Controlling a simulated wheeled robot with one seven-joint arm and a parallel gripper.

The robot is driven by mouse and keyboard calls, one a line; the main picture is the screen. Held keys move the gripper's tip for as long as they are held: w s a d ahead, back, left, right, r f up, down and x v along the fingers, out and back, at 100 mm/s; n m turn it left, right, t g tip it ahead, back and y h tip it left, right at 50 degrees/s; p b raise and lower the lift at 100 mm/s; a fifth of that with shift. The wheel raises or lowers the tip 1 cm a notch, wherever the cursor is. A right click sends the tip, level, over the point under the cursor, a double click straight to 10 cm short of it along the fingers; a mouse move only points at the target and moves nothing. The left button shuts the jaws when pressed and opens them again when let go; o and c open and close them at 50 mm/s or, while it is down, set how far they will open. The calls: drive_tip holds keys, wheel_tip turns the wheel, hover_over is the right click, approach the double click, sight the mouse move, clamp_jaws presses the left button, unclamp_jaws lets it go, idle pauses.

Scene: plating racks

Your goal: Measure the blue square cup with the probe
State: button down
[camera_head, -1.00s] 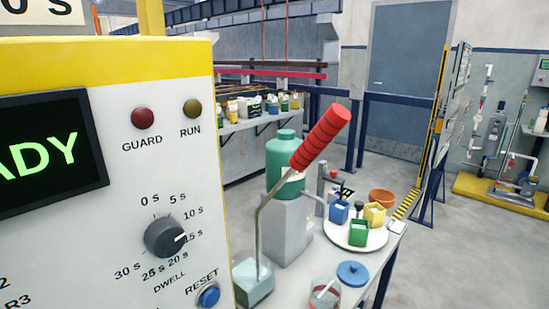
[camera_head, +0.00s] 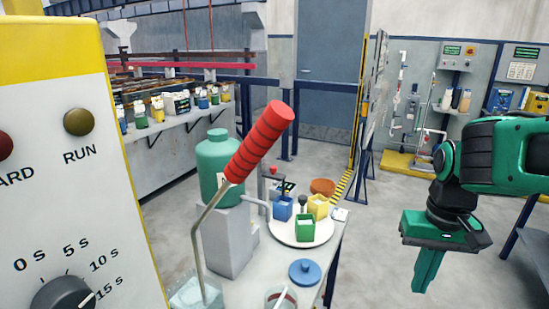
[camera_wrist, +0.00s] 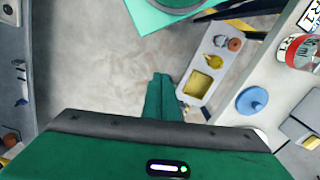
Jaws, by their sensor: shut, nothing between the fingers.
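The blue square cup (camera_head: 283,208) stands upright on a round white plate (camera_head: 320,239) on the bench, beside a green cup (camera_head: 305,228) and a yellow cup (camera_head: 318,205). A dark-knobbed item (camera_head: 303,202) stands among the cups, and a small dark device (camera_head: 289,187) is just behind; I cannot tell which, if either, is the probe. My gripper (camera_head: 421,288) is shut and empty, pointing down, right of the bench and apart from the cups. In the wrist view my closed fingers (camera_wrist: 161,78) point over bare floor.
A red-handled tool (camera_head: 261,140) leans in a clear vessel near a green bottle (camera_head: 219,165). A blue lid (camera_head: 305,272) lies at the bench front. A terracotta bowl (camera_head: 322,187) is behind the plate. The control panel (camera_head: 75,200) fills the left. Open floor lies right of the bench.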

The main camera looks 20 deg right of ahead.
drive_tip(key=w+a+r+n+t, duration=0.1)
drive_tip(key=w+a+r+n, duration=0.2)
drive_tip(key=w+r, duration=0.55)
drive_tip(key=w+a+r+n+t, duration=0.1)
drive_tip(key=w+a+r+n, duration=0.3)
drive_tip(key=w, duration=0.8)
wheel_tip(320, 180, up, 11)
drive_tip(key=n+y, duration=0.2)
drive_tip(key=n, duration=0.6)
hover_over(276, 167)
drive_tip(key=s+d, duration=0.1)
drive_tip(key=s, duration=0.1)
drive_tip(key=x, duration=0.7)
drive_tip(key=d+x, duration=0.1)
drive_tip(key=x, duration=0.2)
drive_tip(key=shift+w+a+f, duration=0.1)
drive_tip(key=shift+w+f, duration=0.1)
drive_tip(key=shift+f, duration=0.5)
